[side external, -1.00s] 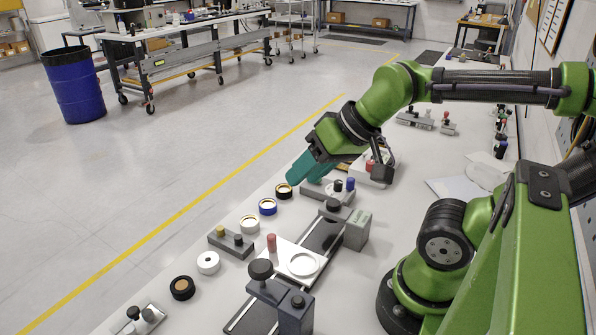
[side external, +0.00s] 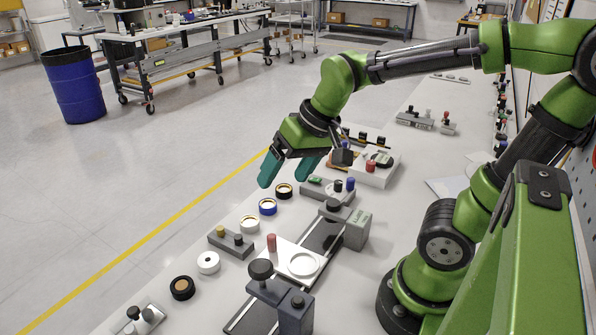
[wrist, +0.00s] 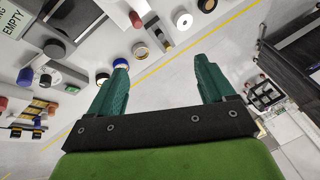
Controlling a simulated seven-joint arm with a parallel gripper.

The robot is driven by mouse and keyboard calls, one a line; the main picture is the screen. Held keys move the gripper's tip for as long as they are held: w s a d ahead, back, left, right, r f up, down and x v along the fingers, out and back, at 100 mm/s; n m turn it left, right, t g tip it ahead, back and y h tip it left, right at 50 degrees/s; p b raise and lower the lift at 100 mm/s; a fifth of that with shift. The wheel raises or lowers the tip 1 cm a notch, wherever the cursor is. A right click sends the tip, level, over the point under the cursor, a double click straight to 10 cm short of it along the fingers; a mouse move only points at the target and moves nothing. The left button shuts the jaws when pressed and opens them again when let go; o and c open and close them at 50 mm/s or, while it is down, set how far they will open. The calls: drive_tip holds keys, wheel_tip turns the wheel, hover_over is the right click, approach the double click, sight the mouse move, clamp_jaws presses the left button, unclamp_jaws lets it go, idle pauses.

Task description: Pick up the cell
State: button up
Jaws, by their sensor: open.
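Several round ring-shaped pieces stand in a row on the white bench; I cannot tell which is the cell. In the side view they are a black and gold one (side external: 284,191), a blue-rimmed one (side external: 267,207), a white and gold one (side external: 250,224), a white one (side external: 208,262) and a black and brown one (side external: 182,288). My gripper (side external: 286,172) is open and empty, its teal fingers apart above the far end of the row. In the wrist view my gripper (wrist: 160,64) has the blue-rimmed ring (wrist: 120,63) by its left fingertip, partly hidden.
A rail fixture with a white round seat (side external: 303,264) and dark clamp knob (side external: 261,269) stands right of the row. A grey block with knobs (side external: 232,242) and a red peg (side external: 272,243) are near it. A white box (side external: 372,172) stands behind. Floor lies left.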

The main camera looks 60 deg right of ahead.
drive_tip(key=w+d+f+g+h, duration=0.1)
drive_tip(key=w+d+f+g, duration=0.15)
drive_tip(key=w, duration=0.45)
drive_tip(key=w+d+f+g+h, duration=0.1)
drive_tip(key=w+d+f+g, duration=0.1)
drive_tip(key=w+f, duration=0.35)
drive_tip(key=m, duration=0.1)
hover_over(249, 221)
wheel_tip(249, 221, down, 9)
drive_tip(key=shift+w+r, duration=0.15)
drive_tip(key=shift+d+f, duration=0.1)
drive_tip(key=shift+f, duration=2.55)
drive_tip(key=c, duration=1.2)
drive_tip(key=shift+o, duration=0.2)
drive_tip(key=shift+r, duration=0.1)
